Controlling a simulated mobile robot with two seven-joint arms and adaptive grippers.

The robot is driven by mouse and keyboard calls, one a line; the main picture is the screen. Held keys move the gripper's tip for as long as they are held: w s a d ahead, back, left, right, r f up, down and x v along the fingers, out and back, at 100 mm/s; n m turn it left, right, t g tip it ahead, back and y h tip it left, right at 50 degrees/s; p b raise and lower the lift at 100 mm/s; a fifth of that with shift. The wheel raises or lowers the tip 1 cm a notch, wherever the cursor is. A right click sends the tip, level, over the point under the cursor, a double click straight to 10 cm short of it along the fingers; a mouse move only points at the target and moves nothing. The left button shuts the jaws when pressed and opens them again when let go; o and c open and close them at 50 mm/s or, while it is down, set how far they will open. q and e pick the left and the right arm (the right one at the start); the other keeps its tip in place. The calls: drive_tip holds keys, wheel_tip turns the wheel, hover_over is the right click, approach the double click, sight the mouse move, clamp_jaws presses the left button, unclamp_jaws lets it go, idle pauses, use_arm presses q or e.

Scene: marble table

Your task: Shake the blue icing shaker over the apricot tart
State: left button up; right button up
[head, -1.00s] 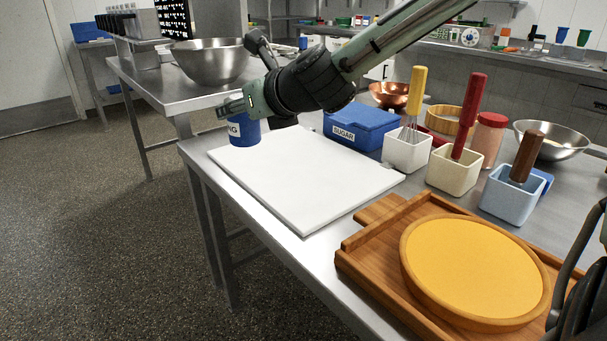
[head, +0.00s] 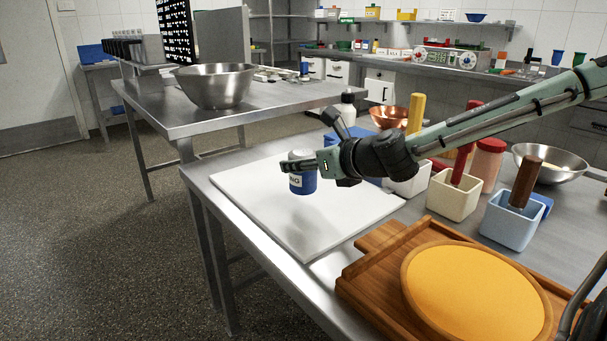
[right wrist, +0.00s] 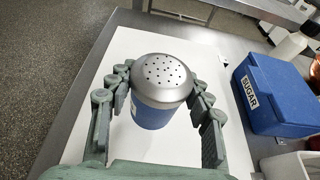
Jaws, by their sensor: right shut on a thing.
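The blue icing shaker (head: 302,184) has a white label and a silver perforated lid. It is upright over the white board, and its lid faces the camera in the right wrist view (right wrist: 163,78). My right gripper (head: 303,165) is shut around it just below the lid; the fingers show on both sides in the right wrist view (right wrist: 160,92). The apricot tart (head: 472,290), round with an orange-yellow filling and brown rim, lies on a wooden tray (head: 375,292) at the lower right. The shaker is well to the left of and behind the tart. My left gripper is not in view.
The white board (head: 262,213) is otherwise bare. Behind the tart stand a cream pot (head: 452,197) and a light blue pot (head: 510,222) with upright handles. A blue sugar box (right wrist: 275,95) is right of the board. A steel bowl (head: 215,88) sits on another table.

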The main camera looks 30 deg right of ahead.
sight(303, 176)
wheel_tip(303, 176, down, 3)
drive_tip(key=shift+f, duration=0.1)
drive_tip(key=shift+b, duration=0.3)
drive_tip(key=shift+f, duration=0.15)
drive_tip(key=o, duration=1.3)
drive_tip(key=shift+c, duration=0.2)
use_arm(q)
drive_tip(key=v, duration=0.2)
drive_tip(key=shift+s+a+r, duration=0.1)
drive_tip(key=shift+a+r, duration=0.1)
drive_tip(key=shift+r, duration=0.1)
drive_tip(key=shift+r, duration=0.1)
